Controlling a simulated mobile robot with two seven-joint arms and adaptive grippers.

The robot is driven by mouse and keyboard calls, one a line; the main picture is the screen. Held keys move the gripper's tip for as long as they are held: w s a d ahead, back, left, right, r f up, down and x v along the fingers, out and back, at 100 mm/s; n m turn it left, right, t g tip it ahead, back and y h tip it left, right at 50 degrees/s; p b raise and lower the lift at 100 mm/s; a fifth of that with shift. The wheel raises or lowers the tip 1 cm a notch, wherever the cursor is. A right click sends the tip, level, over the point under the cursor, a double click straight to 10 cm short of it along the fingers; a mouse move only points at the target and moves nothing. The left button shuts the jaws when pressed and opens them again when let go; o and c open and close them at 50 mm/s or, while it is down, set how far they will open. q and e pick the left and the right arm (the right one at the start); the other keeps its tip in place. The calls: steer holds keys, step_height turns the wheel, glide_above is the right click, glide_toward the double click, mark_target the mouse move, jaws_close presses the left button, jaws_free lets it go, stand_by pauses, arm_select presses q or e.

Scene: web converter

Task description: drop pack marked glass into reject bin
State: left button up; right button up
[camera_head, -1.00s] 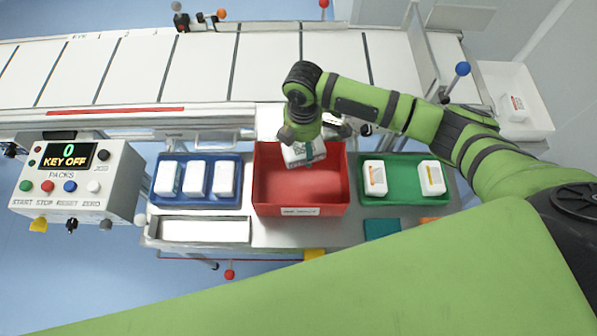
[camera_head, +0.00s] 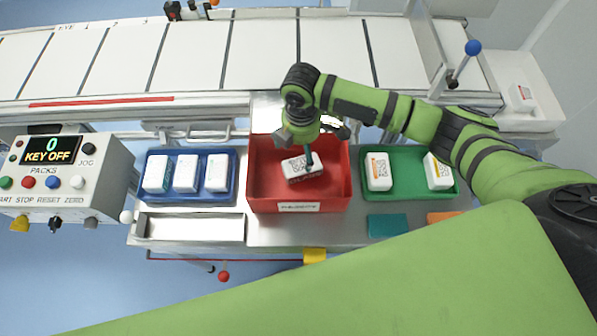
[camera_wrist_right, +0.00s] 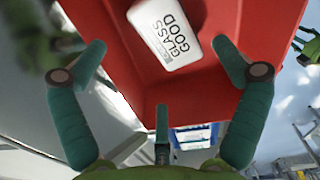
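The white pack (camera_head: 302,167) is in the red bin (camera_head: 334,204), below my right gripper. The label on the bin's front is too small to read surely. My left gripper is not in view.
A blue tray (camera_head: 150,198) with several white packs is left of the bin. A green tray (camera_head: 408,190) with two packs is right, partly behind my arm. A conveyor (camera_head: 260,55) runs behind. A control box (camera_head: 70,185) reads "KEY OFF". A white bin (camera_head: 540,100) holds a pack.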

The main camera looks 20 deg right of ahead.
steer(key=shift+r, duration=0.1)
step_height(320, 180, up, 12)
stand_by(0.6)
stand_by(0.4)
